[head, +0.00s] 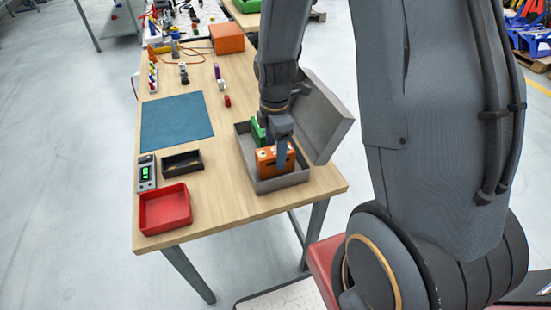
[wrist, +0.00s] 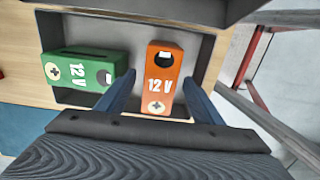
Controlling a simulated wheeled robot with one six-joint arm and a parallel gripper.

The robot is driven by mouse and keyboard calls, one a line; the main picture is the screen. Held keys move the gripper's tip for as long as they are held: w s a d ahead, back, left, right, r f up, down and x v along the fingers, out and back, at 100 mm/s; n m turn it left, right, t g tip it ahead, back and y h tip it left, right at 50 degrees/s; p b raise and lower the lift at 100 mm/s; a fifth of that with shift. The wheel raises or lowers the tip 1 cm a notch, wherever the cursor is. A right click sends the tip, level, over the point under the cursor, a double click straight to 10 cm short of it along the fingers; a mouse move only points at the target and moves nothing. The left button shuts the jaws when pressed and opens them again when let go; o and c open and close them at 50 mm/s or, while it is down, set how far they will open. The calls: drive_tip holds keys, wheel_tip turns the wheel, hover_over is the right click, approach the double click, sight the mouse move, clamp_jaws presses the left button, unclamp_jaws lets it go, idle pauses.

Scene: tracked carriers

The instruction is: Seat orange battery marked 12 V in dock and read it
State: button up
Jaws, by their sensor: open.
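In the head view the orange battery (head: 266,160) is nearer the front and the green one (head: 258,132) is behind, partly hidden by my arm. My gripper (wrist: 160,88) is open, with one finger on each side of the orange battery. A black open tray-like holder (head: 182,162), perhaps the dock, lies next to a grey meter with a lit green display (head: 146,173).
A red tray (head: 165,208) sits at the table's front left. The case's raised lid (head: 322,115) stands right of my gripper. A blue mat (head: 177,121) lies flat and bare. An orange box (head: 227,38) and small items are farther back.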

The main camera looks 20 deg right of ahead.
drive_tip(key=shift+f, duration=1.35)
clamp_jaws()
